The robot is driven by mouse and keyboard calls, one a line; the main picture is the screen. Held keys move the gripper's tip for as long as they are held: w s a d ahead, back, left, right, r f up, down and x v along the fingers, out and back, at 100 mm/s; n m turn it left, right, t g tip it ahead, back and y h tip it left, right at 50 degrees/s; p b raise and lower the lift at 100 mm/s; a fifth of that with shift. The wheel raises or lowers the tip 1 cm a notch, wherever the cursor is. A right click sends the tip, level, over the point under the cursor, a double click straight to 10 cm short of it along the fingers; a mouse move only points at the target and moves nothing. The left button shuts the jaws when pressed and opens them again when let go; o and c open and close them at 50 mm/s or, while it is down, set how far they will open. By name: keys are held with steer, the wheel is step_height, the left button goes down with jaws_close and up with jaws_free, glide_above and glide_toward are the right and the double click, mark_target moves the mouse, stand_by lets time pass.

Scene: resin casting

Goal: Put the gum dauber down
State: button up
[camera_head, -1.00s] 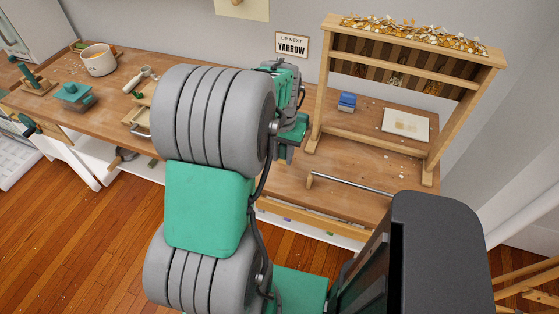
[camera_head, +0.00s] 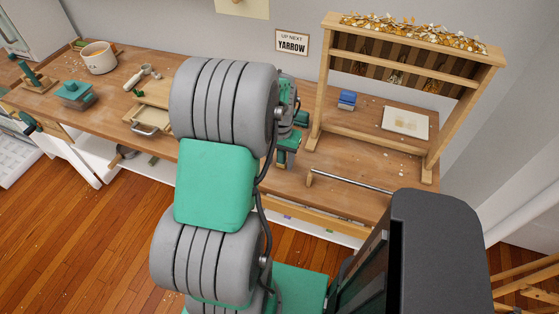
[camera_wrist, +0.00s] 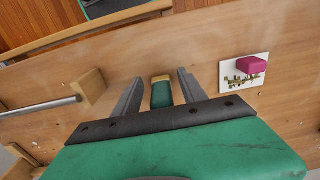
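In the wrist view, a small green block with a yellow end (camera_wrist: 161,93), which may be the gum dauber, shows between the two fingers of my gripper (camera_wrist: 160,78). A gap shows on each side of it, so the fingers stand apart and do not appear to touch it. I cannot tell whether it rests on the wooden bench (camera_wrist: 215,40).
A pink block (camera_wrist: 250,65) sits on a white card with pressed flowers (camera_wrist: 229,73), right of my gripper in the wrist view. A metal bar on a wooden post (camera_wrist: 92,87) is to the left. The rack (camera_head: 317,100), blue block (camera_head: 347,99) and pale slab (camera_head: 393,121) stand at the right.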

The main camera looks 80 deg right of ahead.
stand_by(0.4)
steer(key=r, duration=0.5)
steer(key=r+b, duration=0.1)
steer(key=r, duration=0.2)
steer(key=shift+s+d, duration=0.15)
steer(key=shift+s, duration=0.1)
steer(key=w+a+r+n+h, duration=0.15)
steer(key=w+a+n, duration=0.25)
steer(key=w+a, duration=0.5)
steer(key=w+a+r+n+y, duration=0.1)
steer(key=w+a+r+n, duration=0.3)
steer(key=w, duration=0.8)
steer(key=w+a+n+t, duration=0.1)
steer(key=a+n, duration=0.4)
steer(key=a, duration=0.9)
steer(key=w+a+n+t, duration=0.2)
steer(key=w+a+n, duration=0.2)
steer(key=a, duration=1.1)
steer(key=shift+r+n, duration=0.15)
steer(key=shift+n, duration=0.95)
steer(key=shift+o, duration=0.5)
steer(key=shift+a, duration=0.1)
steer(key=shift+c, duration=0.5)
